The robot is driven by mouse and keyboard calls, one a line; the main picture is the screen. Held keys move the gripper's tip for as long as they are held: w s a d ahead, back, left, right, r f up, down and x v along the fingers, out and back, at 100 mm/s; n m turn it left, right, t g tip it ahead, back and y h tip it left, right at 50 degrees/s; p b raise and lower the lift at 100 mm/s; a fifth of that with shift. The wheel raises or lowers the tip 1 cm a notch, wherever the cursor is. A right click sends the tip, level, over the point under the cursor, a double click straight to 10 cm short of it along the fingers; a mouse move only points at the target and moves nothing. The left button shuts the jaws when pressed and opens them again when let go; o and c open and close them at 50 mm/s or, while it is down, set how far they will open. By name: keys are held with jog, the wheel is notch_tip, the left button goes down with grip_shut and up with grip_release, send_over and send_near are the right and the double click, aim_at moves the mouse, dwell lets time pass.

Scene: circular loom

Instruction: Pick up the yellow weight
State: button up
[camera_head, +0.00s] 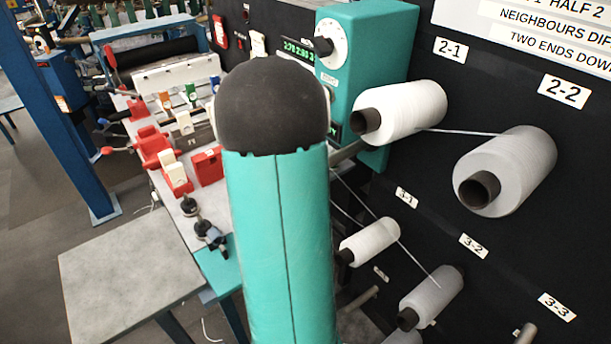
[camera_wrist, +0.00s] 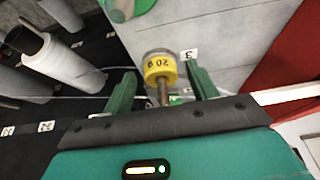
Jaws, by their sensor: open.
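The yellow weight (camera_wrist: 160,67) shows in the wrist view, near the middle. It is a short cylinder with a yellow band marked "20 g", a grey metal end and a thin metal stem. My gripper (camera_wrist: 160,88) is open, with one dark green finger to each side of the weight in the picture. Gaps show between the weight and both fingers; I cannot tell how deep it sits between them. In the head view my own arm covers the middle, and neither my gripper nor the weight shows there.
A light grey panel with a "3" label (camera_wrist: 190,54) lies beside the weight. A green round part (camera_wrist: 125,8) is at the top of the wrist view. In the head view, white yarn bobbins (camera_head: 410,108) stick out from the black panel (camera_head: 415,170). A grey table (camera_head: 130,275) stands at left.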

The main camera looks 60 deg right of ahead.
jog(key=c, duration=1.1)
jog(key=shift+o, duration=0.2)
